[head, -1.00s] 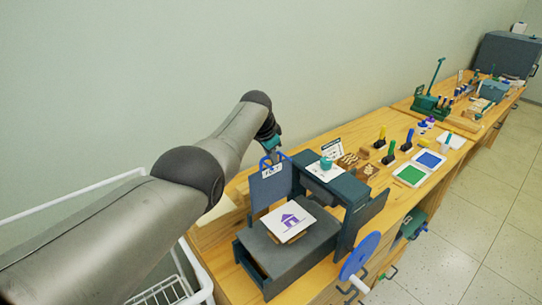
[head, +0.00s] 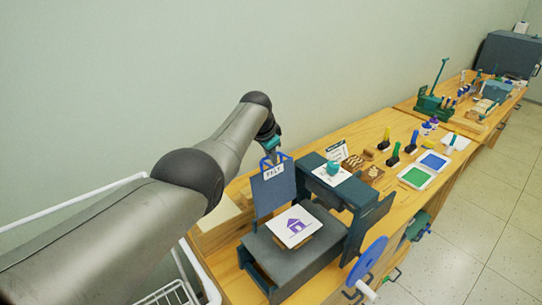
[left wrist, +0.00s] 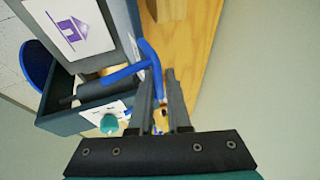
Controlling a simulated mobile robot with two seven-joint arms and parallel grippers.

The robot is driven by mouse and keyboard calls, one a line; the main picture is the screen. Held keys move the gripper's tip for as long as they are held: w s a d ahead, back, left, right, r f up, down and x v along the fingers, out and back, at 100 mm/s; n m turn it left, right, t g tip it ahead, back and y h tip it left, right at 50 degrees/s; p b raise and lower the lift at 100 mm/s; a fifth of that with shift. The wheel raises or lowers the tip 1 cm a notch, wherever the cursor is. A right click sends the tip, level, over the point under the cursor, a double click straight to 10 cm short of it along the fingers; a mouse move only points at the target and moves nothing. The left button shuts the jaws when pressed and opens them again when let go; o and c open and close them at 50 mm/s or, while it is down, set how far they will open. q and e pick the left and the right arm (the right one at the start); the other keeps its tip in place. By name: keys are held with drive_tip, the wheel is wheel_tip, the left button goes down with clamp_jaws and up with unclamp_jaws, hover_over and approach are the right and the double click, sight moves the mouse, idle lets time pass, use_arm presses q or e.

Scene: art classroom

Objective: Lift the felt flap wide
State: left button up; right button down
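The dark grey felt flap (head: 273,191) stands raised on its edge at the left side of the press bed (head: 262,252). It bears a FELT label and a blue handle (head: 266,161) on top. My left gripper (head: 274,152) is at this handle. In the left wrist view, the fingers of my left gripper (left wrist: 160,88) sit close together with the blue handle (left wrist: 143,62) between them, shut on it. A sheet with a purple house print (head: 294,226) lies on the bed; it also shows in the wrist view (left wrist: 68,27). My right gripper is out of view.
The press frame (head: 339,183) spans the bed, with a teal object (head: 333,168) and a card on top. A blue wheel (head: 368,260) is at the front. Stamps, green and blue ink pads (head: 416,177) lie farther right. The wall is close behind.

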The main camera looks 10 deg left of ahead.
use_arm(q)
drive_tip(key=o, duration=0.3)
drive_tip(key=shift+s+f, duration=0.15)
drive_tip(key=shift+f, duration=0.1)
drive_tip(key=shift+s, duration=0.1)
drive_tip(key=shift+s+r+p, duration=0.1)
drive_tip(key=shift+r+p, duration=0.5)
drive_tip(key=shift+p, duration=0.25)
drive_tip(key=shift+p+v, duration=0.6)
drive_tip(key=shift+v, duration=1.3)
drive_tip(key=v, duration=1)
drive_tip(key=shift+r, duration=0.45)
